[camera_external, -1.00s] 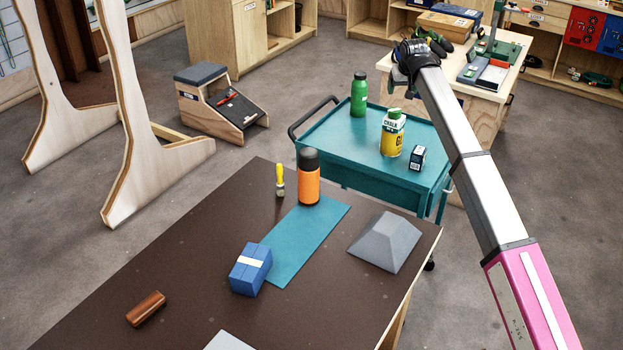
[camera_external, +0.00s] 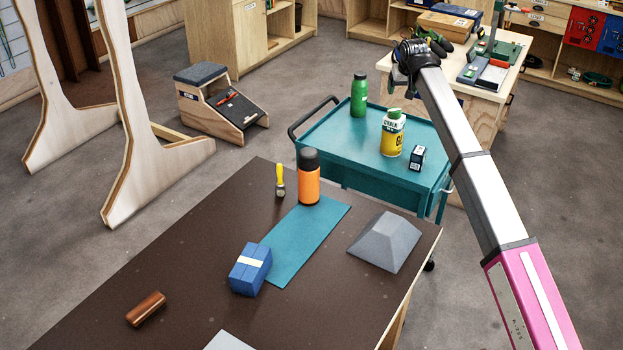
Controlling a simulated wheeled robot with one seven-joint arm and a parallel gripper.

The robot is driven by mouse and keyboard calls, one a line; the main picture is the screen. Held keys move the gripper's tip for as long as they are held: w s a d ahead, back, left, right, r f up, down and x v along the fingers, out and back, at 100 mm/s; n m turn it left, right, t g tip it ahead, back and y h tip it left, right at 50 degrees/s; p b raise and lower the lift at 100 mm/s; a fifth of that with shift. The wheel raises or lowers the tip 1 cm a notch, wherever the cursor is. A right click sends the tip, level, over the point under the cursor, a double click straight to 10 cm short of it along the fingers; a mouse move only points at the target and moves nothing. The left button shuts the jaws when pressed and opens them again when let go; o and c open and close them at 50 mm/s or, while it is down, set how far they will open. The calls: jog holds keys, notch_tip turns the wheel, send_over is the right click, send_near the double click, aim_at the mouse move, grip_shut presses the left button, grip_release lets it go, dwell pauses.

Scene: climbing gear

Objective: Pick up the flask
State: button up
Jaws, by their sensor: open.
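The orange flask (camera_external: 309,180) with a black cap stands upright on the dark brown table, at the far end of a teal mat (camera_external: 293,246). A green bottle (camera_external: 358,97) stands upright on the teal cart behind it. My gripper (camera_external: 404,80) is open, at the end of my raised arm, and appears in front of the workbench at the back right. It is well apart from the orange flask, above and to the right of it in the picture. Its fingers are dark and small, and their gap is hard to make out.
The teal cart (camera_external: 324,137) also holds a yellow chalk bottle (camera_external: 392,137) and a small dark box (camera_external: 417,158). On the brown table (camera_external: 190,240) are a yellow-handled brush (camera_external: 280,178), a blue block (camera_external: 250,270), a grey wedge (camera_external: 385,242) and a brown cylinder (camera_external: 146,309).

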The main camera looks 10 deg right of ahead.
jog(key=o, duration=0.5)
jog(key=shift+c, duration=0.2)
jog(key=n+t+y, duration=0.4)
jog(key=n+y, duration=0.9)
jog(key=y, duration=0.3)
send_near(317, 160)
jog(key=w+a, duration=0.1)
jog(key=w, duration=0.1)
jog(key=shift+f+x, duration=0.2)
jog(key=shift+x, duration=2.65)
jog(key=shift+f+x, duration=0.2)
jog(key=shift+x, duration=2.6)
